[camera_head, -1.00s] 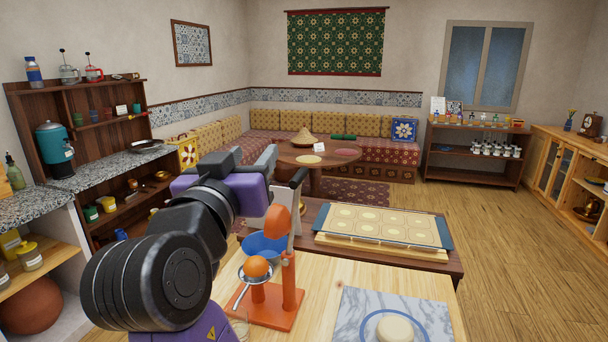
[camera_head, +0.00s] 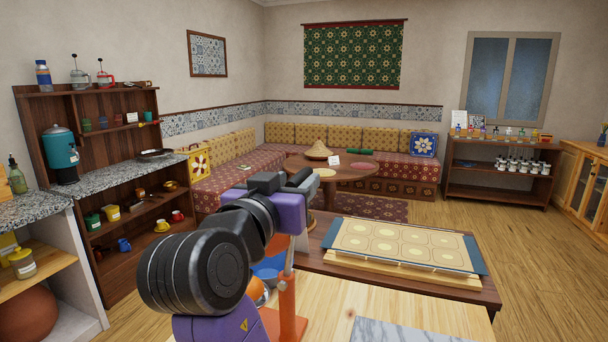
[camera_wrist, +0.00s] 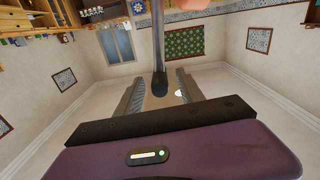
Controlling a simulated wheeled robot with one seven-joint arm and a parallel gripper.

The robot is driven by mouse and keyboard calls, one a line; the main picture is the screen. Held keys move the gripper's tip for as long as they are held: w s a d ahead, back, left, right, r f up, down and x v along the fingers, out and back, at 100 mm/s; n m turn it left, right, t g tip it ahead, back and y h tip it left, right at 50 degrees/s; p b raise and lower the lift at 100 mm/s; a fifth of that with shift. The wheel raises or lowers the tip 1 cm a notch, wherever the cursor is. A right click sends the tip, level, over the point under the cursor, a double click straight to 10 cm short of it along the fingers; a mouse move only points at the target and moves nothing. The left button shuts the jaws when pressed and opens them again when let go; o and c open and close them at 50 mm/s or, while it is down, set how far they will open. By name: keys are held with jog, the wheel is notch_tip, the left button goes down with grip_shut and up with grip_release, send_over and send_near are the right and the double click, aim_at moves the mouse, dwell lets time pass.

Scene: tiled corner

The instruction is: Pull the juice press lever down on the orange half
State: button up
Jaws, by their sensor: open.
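The orange juice press (camera_head: 288,318) stands on the light wooden counter, low in the head view and partly behind my arm. Only a sliver of the orange half (camera_head: 258,288) shows beside my arm. My gripper (camera_head: 284,182) is high above the press; its fingers are hard to make out there. In the wrist view my gripper (camera_wrist: 160,84) is open, with one finger on each side of the dark-tipped lever (camera_wrist: 159,84). I cannot tell whether the fingers touch it. A blurred orange part (camera_wrist: 186,14) shows at the top of that view, likely the press.
A blue bowl (camera_head: 268,270) is behind the press, partly hidden. A marble slab (camera_head: 390,331) lies on the counter at the right. Beyond, a patterned board (camera_head: 400,246) rests on a dark table. Granite-topped shelving (camera_head: 105,178) stands at the left.

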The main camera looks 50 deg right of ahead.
aim_at(303, 175)
jog(key=shift+p+x, duration=0.3)
jog(key=shift+x, duration=1.9)
jog(key=shift+c, duration=0.3)
grip_shut()
